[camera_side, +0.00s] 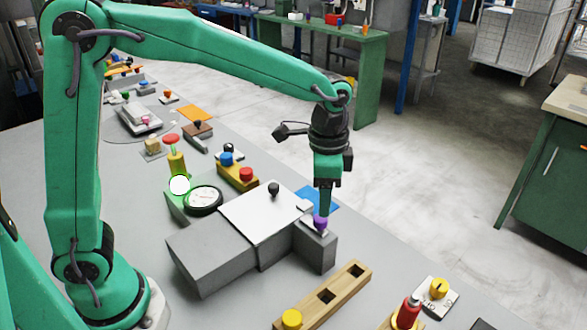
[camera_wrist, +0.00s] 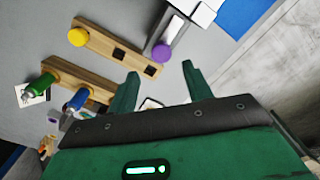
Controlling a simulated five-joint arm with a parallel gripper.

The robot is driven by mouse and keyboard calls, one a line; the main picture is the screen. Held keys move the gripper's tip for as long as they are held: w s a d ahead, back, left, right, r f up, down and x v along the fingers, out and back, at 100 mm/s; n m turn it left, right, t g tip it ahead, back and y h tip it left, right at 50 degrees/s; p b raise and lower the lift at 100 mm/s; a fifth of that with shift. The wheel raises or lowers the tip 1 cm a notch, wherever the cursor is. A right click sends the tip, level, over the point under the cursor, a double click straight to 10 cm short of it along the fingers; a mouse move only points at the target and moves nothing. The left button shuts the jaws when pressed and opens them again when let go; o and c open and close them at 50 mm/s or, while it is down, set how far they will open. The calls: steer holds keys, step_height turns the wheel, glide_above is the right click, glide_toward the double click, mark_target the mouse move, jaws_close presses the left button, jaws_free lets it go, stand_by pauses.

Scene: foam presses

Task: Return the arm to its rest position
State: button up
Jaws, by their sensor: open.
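My green arm reaches out over the grey table, and my gripper (camera_side: 322,208) points down near the table's far edge. Its fingers are apart in the wrist view (camera_wrist: 160,72), with nothing gripped between them. A purple knob (camera_side: 320,223) on a grey block (camera_side: 316,248) is just below the fingertips in the side view. In the wrist view the purple knob (camera_wrist: 161,51) shows beyond the gap between the fingertips. Whether a finger touches it, I cannot tell.
A grey press with a white plate (camera_side: 260,215) and black knob stands left of my gripper. A wooden bar (camera_side: 345,285) with square holes and a yellow knob (camera_side: 291,318) lies in front. A round gauge (camera_side: 203,200) and several coloured knobs stand farther left.

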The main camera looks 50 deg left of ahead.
steer(key=shift+r, duration=0.7)
steer(key=shift+s+a+r, duration=0.25)
steer(key=shift+a+r, duration=0.1)
steer(key=s+a+r+n+t, duration=0.2)
steer(key=s+a+n, duration=0.2)
steer(key=s+a, duration=0.2)
steer(key=s+a+r+n+t, duration=0.2)
steer(key=s+a+n, duration=0.3)
steer(key=s, duration=0.5)
steer(key=shift+s+a+r+t, duration=0.35)
steer(key=shift+a+t, duration=0.45)
steer(key=shift+a, duration=0.35)
steer(key=shift+c, duration=0.4)
